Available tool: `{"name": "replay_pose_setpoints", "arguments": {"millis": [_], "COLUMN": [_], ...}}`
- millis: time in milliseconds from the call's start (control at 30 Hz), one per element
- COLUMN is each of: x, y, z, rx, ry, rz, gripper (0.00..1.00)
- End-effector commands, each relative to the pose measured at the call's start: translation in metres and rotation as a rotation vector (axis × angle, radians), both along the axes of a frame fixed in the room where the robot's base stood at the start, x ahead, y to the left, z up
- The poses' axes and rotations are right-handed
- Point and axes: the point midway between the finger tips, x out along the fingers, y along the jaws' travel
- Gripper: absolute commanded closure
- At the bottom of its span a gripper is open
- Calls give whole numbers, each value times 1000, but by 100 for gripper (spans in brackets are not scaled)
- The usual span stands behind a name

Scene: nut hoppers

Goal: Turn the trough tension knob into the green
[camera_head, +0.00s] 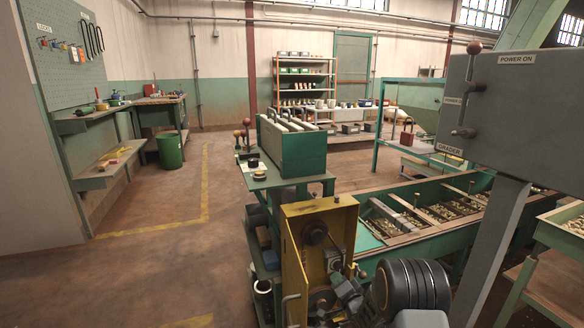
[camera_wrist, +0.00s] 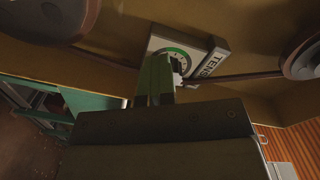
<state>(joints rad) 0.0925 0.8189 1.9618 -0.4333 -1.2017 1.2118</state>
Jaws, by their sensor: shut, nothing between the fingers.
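The tension dial (camera_wrist: 163,45) is on a pale plate with a green arc, inside a brown-yellow housing in the wrist view. A dark knob (camera_wrist: 181,64) shows at its middle, partly hidden by my fingers. A tilted label beside it reads "TENS", the rest cut off. My gripper (camera_wrist: 157,60) is shut and empty, its green fingertips over the lower edge of the dial. I cannot tell whether they touch the knob, or where its pointer stands. In the head view my arm reaches into the open yellow housing (camera_head: 291,262), and the knob cannot be made out.
Two pulleys (camera_wrist: 52,15) (camera_wrist: 305,55) with a belt between them flank the dial. In the head view the green trough (camera_head: 385,240) with nuts lies right of the housing, and a grey switch panel (camera_head: 510,105) stands at right. Floor at left is clear.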

Motion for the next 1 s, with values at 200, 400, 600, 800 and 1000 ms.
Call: {"name": "replay_pose_setpoints", "arguments": {"millis": [200, 400, 600, 800, 1000], "x": [9, 9, 9, 8, 5], "y": [12, 12, 13, 17, 20], "z": [26, 26, 25, 22, 22], "rx": [-7, -8, -8, -8, -8], "ry": [-60, -60, -60, -61, -61], "rz": [29, 30, 30, 31, 33], "gripper": [100, 100, 100, 100, 100]}}
